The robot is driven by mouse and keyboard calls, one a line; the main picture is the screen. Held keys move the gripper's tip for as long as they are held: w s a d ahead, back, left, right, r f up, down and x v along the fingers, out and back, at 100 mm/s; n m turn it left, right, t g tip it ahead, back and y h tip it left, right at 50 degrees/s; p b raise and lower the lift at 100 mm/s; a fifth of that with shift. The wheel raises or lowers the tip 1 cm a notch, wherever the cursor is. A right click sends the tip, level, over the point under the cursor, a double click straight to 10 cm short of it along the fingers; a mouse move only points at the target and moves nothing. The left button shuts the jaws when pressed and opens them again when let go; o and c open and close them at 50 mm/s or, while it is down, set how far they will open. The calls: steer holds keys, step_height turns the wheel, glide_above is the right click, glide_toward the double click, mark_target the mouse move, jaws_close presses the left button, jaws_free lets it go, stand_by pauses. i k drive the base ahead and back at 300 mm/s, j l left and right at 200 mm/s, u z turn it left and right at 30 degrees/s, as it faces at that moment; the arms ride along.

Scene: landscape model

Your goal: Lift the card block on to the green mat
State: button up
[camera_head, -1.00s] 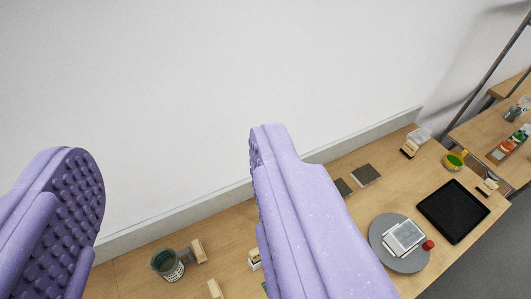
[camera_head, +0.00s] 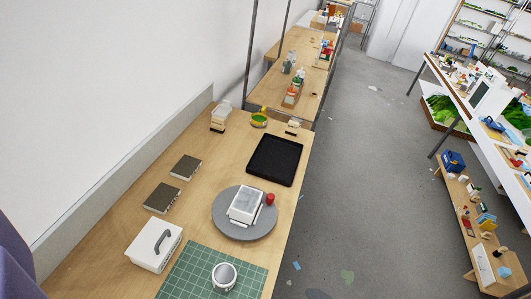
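The green mat (camera_head: 182,279) with a grid lies at the near end of the bench, cut off by the bottom edge. A white round tub or roll (camera_head: 223,278) stands on it. I cannot tell for sure which thing is the card block. A white, layered block (camera_head: 245,204) lies on a grey round plate (camera_head: 228,229) beyond the mat. Two flat dark grey-topped blocks, a nearer one (camera_head: 162,197) and a farther one (camera_head: 186,167), lie on the bench's left side. Only a purple piece of my gripper (camera_head: 14,268) shows at the lower left; its opening is hidden.
A white box with a grey handle (camera_head: 155,246) stands left of the mat. A red knob-like thing (camera_head: 270,199) touches or nears the plate. A black tray (camera_head: 275,160) lies beyond. The wall runs along the left; floor (camera_head: 360,180) lies right of the bench.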

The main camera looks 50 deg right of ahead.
mark_target(244, 206)
steer(key=z, duration=1.05)
steer(key=u, duration=0.5)
steer(key=i+l+u, duration=0.45)
steer(key=l, duration=0.15)
steer(key=l+u, duration=0.2)
steer(key=i+l+u, duration=0.2)
steer(key=l, duration=0.25)
steer(key=i+l, duration=0.1)
steer(key=l, duration=0.4)
steer(key=i+l+u, duration=0.1)
steer(key=l, duration=0.45)
steer(key=i+l, duration=0.15)
steer(key=l, duration=0.4)
steer(key=i+l, duration=0.1)
steer(key=l, duration=0.4)
steer(key=u, duration=0.05)
